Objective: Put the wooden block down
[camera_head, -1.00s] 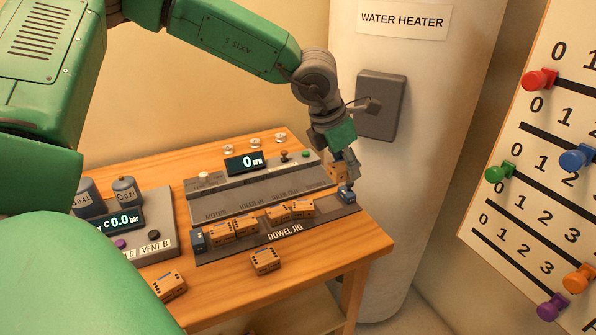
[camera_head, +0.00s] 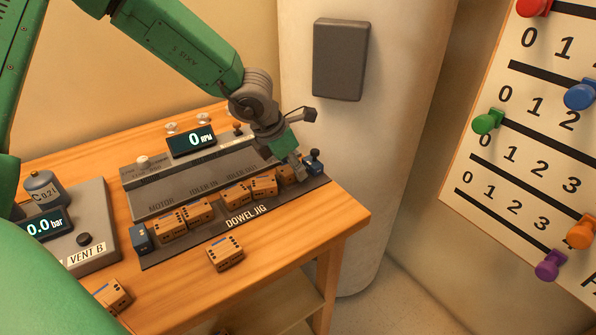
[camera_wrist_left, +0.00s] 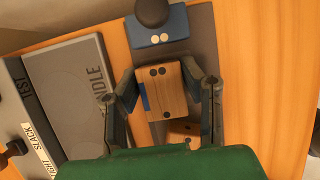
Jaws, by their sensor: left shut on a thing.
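The wooden block (camera_wrist_left: 165,88) sits between the two fingers of my left gripper (camera_wrist_left: 165,93) in the left wrist view, with dark dots and a blue strip on it. In the head view my left gripper (camera_head: 294,172) is low over the right end of the dowel jig (camera_head: 185,246). The held block (camera_head: 286,175) is partly hidden there by the fingers. It is between the row of blocks (camera_head: 237,194) and the blue end piece (camera_head: 314,164). I cannot tell whether it touches the jig floor. My right gripper is not in view.
A loose block (camera_head: 225,254) lies on the table in front of the jig, and another (camera_head: 112,295) lies farther left. A grey panel with an RPM display (camera_head: 190,141) stands behind the jig. The table's front right (camera_head: 300,245) is clear.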

